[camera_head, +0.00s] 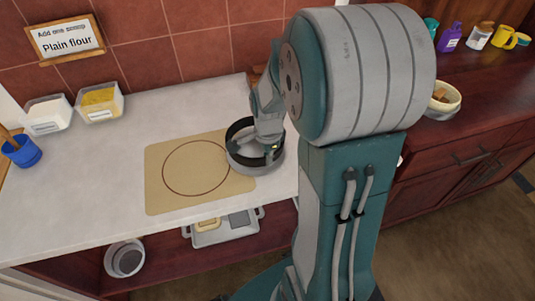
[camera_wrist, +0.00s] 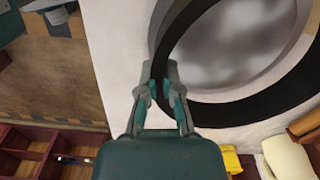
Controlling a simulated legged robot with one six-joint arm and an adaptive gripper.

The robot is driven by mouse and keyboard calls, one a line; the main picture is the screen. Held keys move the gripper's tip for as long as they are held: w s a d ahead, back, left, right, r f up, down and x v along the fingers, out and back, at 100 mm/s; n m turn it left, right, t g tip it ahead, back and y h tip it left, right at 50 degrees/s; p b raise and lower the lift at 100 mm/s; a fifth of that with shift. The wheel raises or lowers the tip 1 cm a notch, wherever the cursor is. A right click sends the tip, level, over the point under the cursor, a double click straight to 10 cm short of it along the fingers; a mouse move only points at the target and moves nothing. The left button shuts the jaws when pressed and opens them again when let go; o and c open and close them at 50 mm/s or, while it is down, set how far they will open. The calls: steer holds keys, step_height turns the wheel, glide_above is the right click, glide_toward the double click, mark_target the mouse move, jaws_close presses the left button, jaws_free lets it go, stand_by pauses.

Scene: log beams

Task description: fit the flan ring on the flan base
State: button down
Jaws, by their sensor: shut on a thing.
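The flan ring is a dark, thin-walled hoop (camera_head: 231,134), which fills much of the wrist view as a black band (camera_wrist: 245,110). My gripper (camera_wrist: 160,85) is shut on the near-left part of its wall. In the head view my gripper (camera_head: 270,148) is at the ring's right side, partly hiding it. The flan base is a grey round metal piece (camera_head: 241,164) under the ring. Its smooth grey face (camera_wrist: 225,50) shows through the hoop, which looks off-centre there. I cannot tell whether ring and base touch.
A tan board (camera_head: 165,190) with a marked circle lies left of the base, close to it. White (camera_head: 45,115) and yellow-filled (camera_head: 100,103) tubs and a blue pot (camera_head: 22,151) stand farther left. A grey tray (camera_head: 225,231) sits on the shelf below. The white counter is clear behind the board.

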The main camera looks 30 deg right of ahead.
steer(key=shift+f, duration=1.3)
steer(key=c, duration=0.7)
jaws_free()
steer(key=o, duration=0.6)
steer(key=shift+r, duration=4.95)
